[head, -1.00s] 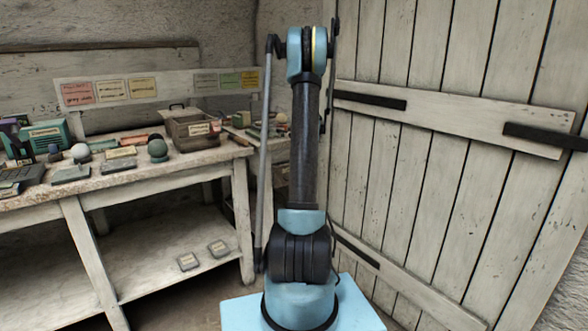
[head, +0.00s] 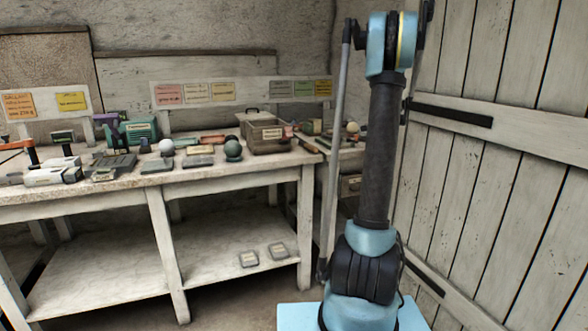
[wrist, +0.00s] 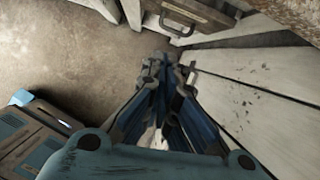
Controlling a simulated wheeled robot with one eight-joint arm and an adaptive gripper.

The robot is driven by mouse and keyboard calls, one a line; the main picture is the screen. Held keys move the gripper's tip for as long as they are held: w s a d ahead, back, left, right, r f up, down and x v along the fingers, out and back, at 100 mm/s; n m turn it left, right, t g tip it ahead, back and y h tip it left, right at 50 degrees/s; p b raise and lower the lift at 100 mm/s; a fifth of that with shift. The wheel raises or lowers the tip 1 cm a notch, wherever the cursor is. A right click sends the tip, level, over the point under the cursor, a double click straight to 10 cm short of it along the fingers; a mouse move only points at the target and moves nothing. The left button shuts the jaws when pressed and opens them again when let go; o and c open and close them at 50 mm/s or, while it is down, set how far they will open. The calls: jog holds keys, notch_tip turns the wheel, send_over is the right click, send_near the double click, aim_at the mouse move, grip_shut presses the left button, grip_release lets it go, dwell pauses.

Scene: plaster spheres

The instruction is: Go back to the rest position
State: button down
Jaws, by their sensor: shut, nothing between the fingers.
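My gripper (wrist: 160,65) shows in the wrist view, pointing away from the camera, with its blue and grey fingers together and nothing between them. Bare floor and pale boards lie beyond it. In the head view my arm stands upright at the right, and its gripper end is not visible there. On the bench (head: 100,196) to the left are a white sphere (head: 166,147) and a dark green sphere (head: 233,150). A pale sphere (head: 353,128) sits on the surface farther right, behind my arm.
A brown box (head: 265,135) with a handle stands at the bench's right end. A plank door (head: 500,190) is close on the right. Some floor (head: 235,305) is clear before the bench.

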jog(key=s+a+r+n+g, duration=0.1)
jog(key=s+a+r+n, duration=0.2)
jog(key=s+a+n, duration=0.7)
jog(key=s+a+r+n, duration=0.3)
jog(key=s+a+n, duration=0.25)
jog(key=s, duration=0.85)
jog(key=s+a+f+n, duration=0.2)
jog(key=s+f+n, duration=0.2)
jog(key=s, duration=0.4)
jog(key=s+a+f+n, duration=0.2)
jog(key=s+f+n, duration=0.2)
jog(key=s+n, duration=0.2)
jog(key=s+a+f+n+h, duration=0.1)
jog(key=s+f+n, duration=0.3)
jog(key=s, duration=0.6)
jog(key=shift+s+a+n+g, duration=0.25)
jog(key=shift+a+n+g, duration=0.15)
jog(key=shift+a+n, duration=0.45)
jog(key=shift+w+f, duration=0.2)
jog(key=shift+w, duration=0.25)
